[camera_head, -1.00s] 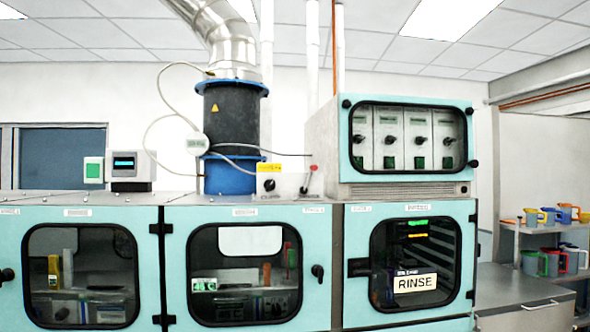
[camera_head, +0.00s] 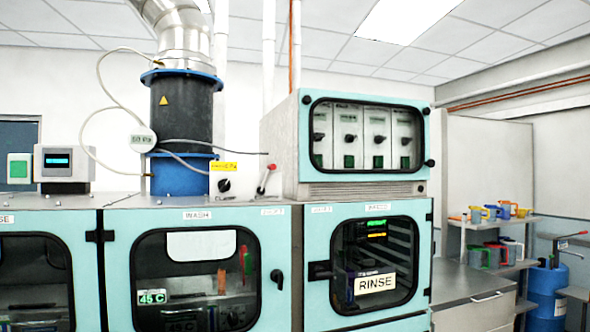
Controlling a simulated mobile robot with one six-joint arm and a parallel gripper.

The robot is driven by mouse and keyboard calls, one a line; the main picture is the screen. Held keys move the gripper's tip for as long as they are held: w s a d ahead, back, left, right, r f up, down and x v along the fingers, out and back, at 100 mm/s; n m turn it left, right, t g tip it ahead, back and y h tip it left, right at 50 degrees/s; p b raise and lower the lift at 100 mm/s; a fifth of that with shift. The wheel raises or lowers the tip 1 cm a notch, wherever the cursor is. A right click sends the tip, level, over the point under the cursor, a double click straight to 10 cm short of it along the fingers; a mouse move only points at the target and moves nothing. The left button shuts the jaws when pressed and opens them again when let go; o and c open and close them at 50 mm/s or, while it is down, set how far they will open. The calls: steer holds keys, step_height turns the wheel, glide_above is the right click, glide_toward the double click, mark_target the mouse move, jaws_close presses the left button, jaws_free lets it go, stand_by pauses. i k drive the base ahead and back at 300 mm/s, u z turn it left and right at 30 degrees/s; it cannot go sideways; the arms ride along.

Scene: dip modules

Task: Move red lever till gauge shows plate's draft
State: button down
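The red-tipped lever (camera_head: 266,178) stands on top of the teal cabinet, tilted up to the right. A round white gauge (camera_head: 143,139) hangs on the dark duct section, with thin hoses joined to it. Its face seems to read about 50 Pa, but the digits are small and blurred. A yellow plate (camera_head: 224,166) sits on a pale box with a black knob, just left of the lever. Its text is too small to read. My gripper is in no view.
A metal duct (camera_head: 183,45) rises from the blue-flanged dark section (camera_head: 181,110). A control box with dials (camera_head: 366,137) stands right of the lever. Below are cabinet doors with a 45 C display and a RINSE sign (camera_head: 376,283). Shelves with coloured jugs (camera_head: 497,215) and a blue drum (camera_head: 546,290) are at right.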

mark_target(261, 190)
steer(key=i, duration=1)
steer(key=z, duration=0.05)
